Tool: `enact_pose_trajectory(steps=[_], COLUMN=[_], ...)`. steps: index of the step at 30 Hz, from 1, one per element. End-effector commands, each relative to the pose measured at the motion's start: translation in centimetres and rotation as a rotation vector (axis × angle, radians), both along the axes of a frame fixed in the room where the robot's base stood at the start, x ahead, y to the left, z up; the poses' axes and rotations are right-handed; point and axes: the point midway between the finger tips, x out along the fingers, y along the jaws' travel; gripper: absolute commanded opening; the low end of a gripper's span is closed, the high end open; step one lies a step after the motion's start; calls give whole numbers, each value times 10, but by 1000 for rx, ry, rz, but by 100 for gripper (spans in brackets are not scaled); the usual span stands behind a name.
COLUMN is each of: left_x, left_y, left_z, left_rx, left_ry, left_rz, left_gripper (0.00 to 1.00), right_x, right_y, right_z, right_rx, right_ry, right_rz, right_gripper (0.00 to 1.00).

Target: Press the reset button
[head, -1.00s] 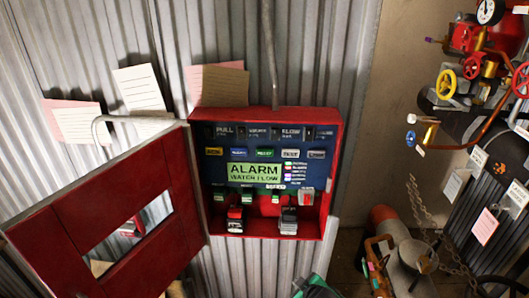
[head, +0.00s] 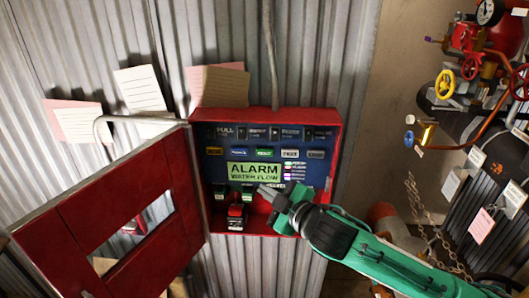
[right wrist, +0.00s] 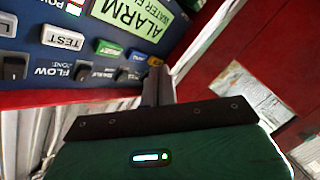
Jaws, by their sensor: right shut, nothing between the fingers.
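The reset button is a green labelled button (head: 264,153) in the upper button row of the red alarm box (head: 337,150), just above the lit ALARM display (head: 254,172). In the right wrist view, which sees the panel turned over, a green button (right wrist: 109,49) sits between the white TEST button (right wrist: 63,38) and a blue button (right wrist: 133,56). My right gripper (head: 264,189) is shut and empty, its tips in front of the panel just below the display. In the right wrist view its fingers (right wrist: 157,78) point toward the panel near the row's end. Contact cannot be told. My left gripper is out of view.
The box's red door (head: 120,225) hangs open to the left. Several switches line the panel's top, and a red-and-black device (head: 236,215) sits at its bottom. Pipes with a yellow valve wheel (head: 445,86) and red wheels stand at the right. Paper notes hang on the corrugated wall.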

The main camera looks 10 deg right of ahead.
Motion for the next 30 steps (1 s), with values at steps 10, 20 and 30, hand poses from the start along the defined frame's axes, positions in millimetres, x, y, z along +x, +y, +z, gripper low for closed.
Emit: enact_pose_trajectory(steps=[10,20,30], left_x=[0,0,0], left_y=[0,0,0], left_z=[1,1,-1], left_rx=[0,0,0], left_ry=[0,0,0], left_rz=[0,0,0], left_gripper=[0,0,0], right_x=[-13,-10,27], right_y=[8,7,-5], right_z=[34,34,34], right_rx=[-35,-34,-35], right_ry=[-77,-76,-77], right_rz=[55,54,52], right_gripper=[0,0,0])
